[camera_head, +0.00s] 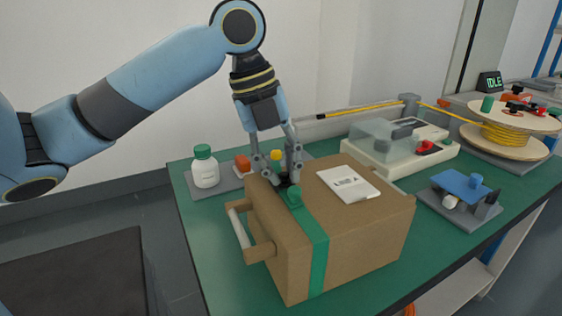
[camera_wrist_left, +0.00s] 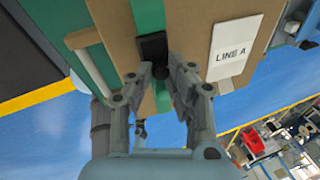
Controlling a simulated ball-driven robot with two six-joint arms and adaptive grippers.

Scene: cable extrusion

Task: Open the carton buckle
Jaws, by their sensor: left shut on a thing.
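A brown carton (camera_head: 360,225) stands on the green table with a green strap (camera_head: 317,250) over its top and front. A black buckle (camera_wrist_left: 152,46) sits on the strap at the carton's top; in the head view it is mostly hidden by my fingers. My left gripper (camera_head: 285,178) points down at the carton's top and is shut on the buckle, its fingertips on either side of a dark knob (camera_wrist_left: 160,72). A white label reading LINE A (camera_wrist_left: 235,47) lies on the carton top. My right gripper is not in view.
A white bottle with a green cap (camera_head: 204,168) stands left of the carton. A machine with a clear cover (camera_head: 383,143) is behind it. A blue-topped fixture (camera_head: 460,186) and a yellow cable spool (camera_head: 505,133) are to the right. A handle (camera_head: 239,226) juts from the carton's left side.

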